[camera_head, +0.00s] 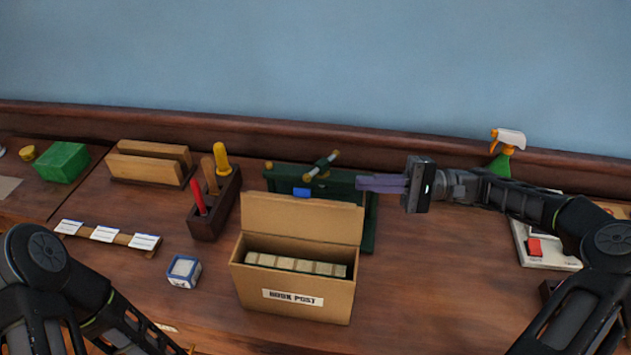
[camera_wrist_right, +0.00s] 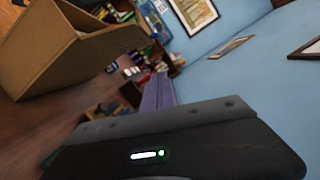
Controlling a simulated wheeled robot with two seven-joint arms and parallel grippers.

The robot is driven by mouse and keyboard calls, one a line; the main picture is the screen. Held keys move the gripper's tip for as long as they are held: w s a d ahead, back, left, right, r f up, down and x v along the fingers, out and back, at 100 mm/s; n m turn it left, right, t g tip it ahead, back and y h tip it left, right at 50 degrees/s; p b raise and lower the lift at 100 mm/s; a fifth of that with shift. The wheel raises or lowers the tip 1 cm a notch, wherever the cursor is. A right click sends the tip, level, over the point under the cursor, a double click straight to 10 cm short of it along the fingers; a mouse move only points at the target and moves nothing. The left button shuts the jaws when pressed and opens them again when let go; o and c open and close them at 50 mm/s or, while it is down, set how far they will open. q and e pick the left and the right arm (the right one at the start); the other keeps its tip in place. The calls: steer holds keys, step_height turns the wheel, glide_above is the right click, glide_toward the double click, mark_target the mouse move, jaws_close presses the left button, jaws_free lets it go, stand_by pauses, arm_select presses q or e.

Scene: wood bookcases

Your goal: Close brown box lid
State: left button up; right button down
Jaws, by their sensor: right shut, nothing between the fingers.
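The brown box (camera_head: 293,307) stands on the wooden top in the middle of the head view, with a "BOOK POST" label on its front. Its lid (camera_head: 302,218) stands up open along the back edge. A row of pale-topped items lies inside. My right gripper (camera_head: 360,184) is shut and empty, to the right of the lid and a little behind it, pointing left and apart from it. In the right wrist view the box (camera_wrist_right: 40,60) shows at the upper left and the gripper's purple fingers (camera_wrist_right: 157,92) at the centre. My left arm enters at lower left; its gripper is out of view.
A dark green device (camera_head: 367,230) stands behind the box, near my right gripper. A tool holder (camera_head: 214,215) and a small cube (camera_head: 184,271) are to the left. A spray bottle (camera_head: 506,150) stands at back right. The top right of the box is clear.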

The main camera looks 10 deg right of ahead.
mark_target(300, 216)
steer(key=s+a+r+p, duration=0.1)
steer(key=a+p, duration=0.3)
steer(key=a, duration=0.7)
steer(key=shift+s+a+r+p, duration=0.15)
steer(key=shift+s+r+p, duration=0.15)
steer(key=shift+r, duration=0.4)
